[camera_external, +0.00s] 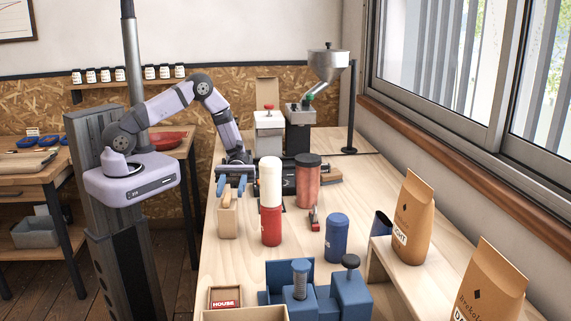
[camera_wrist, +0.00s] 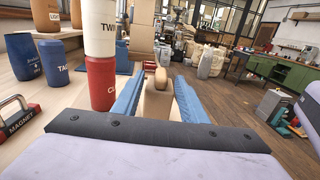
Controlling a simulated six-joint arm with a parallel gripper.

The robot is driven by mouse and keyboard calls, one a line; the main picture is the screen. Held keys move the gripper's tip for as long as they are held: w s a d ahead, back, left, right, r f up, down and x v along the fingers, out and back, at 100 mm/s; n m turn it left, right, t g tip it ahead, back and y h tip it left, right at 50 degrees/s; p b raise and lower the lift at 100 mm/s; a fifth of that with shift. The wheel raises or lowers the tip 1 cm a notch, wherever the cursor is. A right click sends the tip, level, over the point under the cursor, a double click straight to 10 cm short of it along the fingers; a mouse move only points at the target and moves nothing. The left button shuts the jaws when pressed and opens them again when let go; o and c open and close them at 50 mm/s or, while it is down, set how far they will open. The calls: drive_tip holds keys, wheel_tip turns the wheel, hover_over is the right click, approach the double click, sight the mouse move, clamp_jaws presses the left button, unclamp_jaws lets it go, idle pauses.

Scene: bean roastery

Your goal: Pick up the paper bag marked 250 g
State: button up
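No 250 g marking is readable in either view. Two brown paper bags stand at the right in the external view: one (camera_external: 413,215) on a wooden riser, with a partly readable label ending in "GHT", and one (camera_external: 490,285) at the lower right edge, its marking cut off.
A red canister (camera_external: 271,226) under a white one (camera_external: 270,181) stands right of my gripper. A dark red jar (camera_external: 307,183), a blue canister (camera_external: 337,238) and a red magnet (camera_external: 314,219) are further right. A grinder (camera_external: 300,125) stands behind. Blue holders (camera_external: 350,295) fill the front.

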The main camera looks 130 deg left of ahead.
sight(227, 195)
drive_tip(key=p+x, duration=0.2)
drive_tip(key=x, duration=0.2)
drive_tip(key=shift+d+p, duration=0.15)
drive_tip(key=shift+p, duration=0.25)
drive_tip(key=shift+w+d+f, duration=0.1)
drive_tip(key=shift+w+d, duration=0.2)
drive_tip(key=shift+d, duration=0.1)
clamp_jaws()
